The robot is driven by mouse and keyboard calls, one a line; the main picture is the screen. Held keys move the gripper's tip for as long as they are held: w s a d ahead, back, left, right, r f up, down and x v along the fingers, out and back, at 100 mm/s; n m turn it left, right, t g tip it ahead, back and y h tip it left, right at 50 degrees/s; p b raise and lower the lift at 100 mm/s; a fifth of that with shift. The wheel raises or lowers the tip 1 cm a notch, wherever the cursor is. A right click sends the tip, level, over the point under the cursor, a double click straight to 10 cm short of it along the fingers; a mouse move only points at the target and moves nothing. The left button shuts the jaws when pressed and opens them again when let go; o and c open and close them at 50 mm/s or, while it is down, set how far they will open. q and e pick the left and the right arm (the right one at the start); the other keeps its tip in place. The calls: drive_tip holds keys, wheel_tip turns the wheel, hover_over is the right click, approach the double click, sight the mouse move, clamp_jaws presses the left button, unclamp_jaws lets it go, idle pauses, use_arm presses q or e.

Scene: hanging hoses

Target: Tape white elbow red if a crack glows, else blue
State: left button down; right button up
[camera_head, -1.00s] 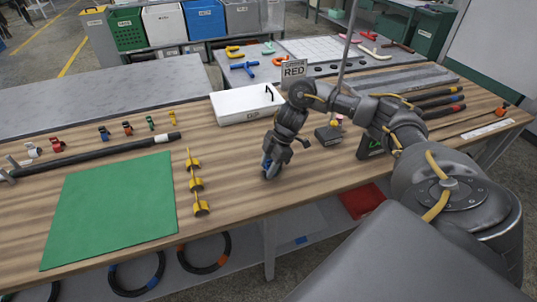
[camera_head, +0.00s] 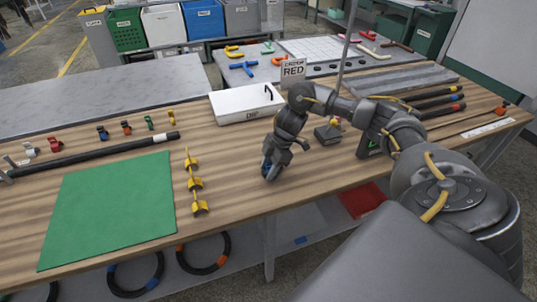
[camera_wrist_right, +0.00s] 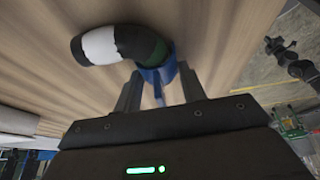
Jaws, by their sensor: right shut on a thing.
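My right gripper (camera_head: 270,174) is low over the middle of the wooden bench, right of the yellow stands, pointing down. In the right wrist view its fingers (camera_wrist_right: 158,92) are shut on a blue piece (camera_wrist_right: 157,74). A curved piece with a white end (camera_wrist_right: 100,45) and a dark bend (camera_wrist_right: 135,42) runs from the blue piece. I cannot tell whether it is one part with the blue piece. No glowing crack shows on its visible side. A white elbow-like piece (camera_head: 376,54) lies on the back table. My left gripper is not in view.
A sign reading RED (camera_head: 293,70) stands behind a white box (camera_head: 246,104). Yellow stands (camera_head: 195,183) are beside a green mat (camera_head: 105,208). Small coloured clips (camera_head: 102,132) and a black hose (camera_head: 95,154) lie at left. A small dark box (camera_head: 328,134) sits right of the gripper.

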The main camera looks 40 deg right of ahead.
drive_tip(key=o, duration=1.1)
drive_tip(key=shift+c, duration=0.2)
drive_tip(key=v, duration=1.1)
drive_tip(key=shift+p, duration=0.45)
drive_tip(key=shift+s+f, duration=0.1)
drive_tip(key=shift+f, duration=0.1)
